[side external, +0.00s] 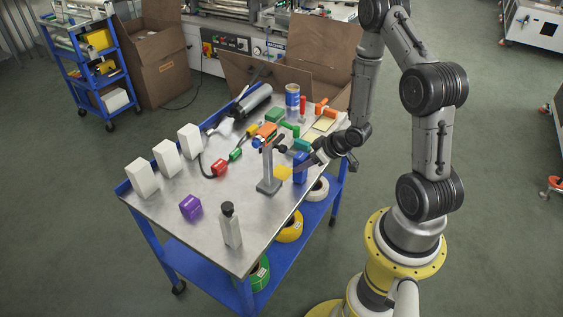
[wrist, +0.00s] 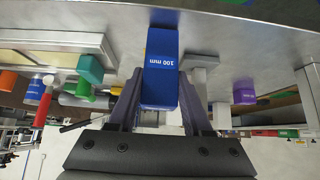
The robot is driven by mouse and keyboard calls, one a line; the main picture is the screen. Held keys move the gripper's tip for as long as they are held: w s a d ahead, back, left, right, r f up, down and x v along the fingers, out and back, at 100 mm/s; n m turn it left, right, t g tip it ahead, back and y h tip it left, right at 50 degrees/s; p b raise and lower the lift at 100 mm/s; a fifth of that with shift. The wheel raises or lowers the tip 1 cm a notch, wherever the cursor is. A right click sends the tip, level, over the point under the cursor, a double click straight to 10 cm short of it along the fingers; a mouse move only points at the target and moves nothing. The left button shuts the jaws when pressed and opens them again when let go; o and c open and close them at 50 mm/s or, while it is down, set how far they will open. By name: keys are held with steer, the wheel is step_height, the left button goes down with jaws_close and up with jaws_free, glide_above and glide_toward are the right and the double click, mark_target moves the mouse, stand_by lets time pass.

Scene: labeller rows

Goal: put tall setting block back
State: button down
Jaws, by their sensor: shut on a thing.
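The tall setting block is blue and marked "100 mm" in the wrist view (wrist: 160,65). In the side view the blue block (side external: 300,169) stands upright near the table's right edge, beside a grey stand (side external: 268,172). My gripper (side external: 308,160) reaches in from the right and is shut on it. In the wrist view my gripper's fingers (wrist: 158,105) press on both sides of the block. I cannot tell whether its base touches the table. A purple block (side external: 190,207) sits apart at the front left, and also shows in the wrist view (wrist: 244,96).
A yellow pad (side external: 284,173) lies between the stand and the blue block. Three white boxes (side external: 167,158) line the left edge. A black-capped bottle (side external: 231,228) stands at the front. Tools and a blue can (side external: 292,98) crowd the back. The front middle of the table is mostly clear.

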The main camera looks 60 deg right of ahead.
steer(key=shift+s, duration=0.4)
steer(key=shift+r, duration=2.55)
steer(key=w+a+r, duration=0.1)
steer(key=w+a, duration=0.2)
steer(key=a, duration=0.5)
steer(key=w+a+r, duration=0.1)
steer(key=w+a, duration=0.3)
steer(key=a, duration=0.4)
steer(key=w+a, duration=0.2)
steer(key=w, duration=1.6)
steer(key=shift+w+a+f, duration=0.2)
steer(key=shift+w+a, duration=0.05)
steer(key=shift+w, duration=0.05)
steer(key=shift+f, duration=3.15)
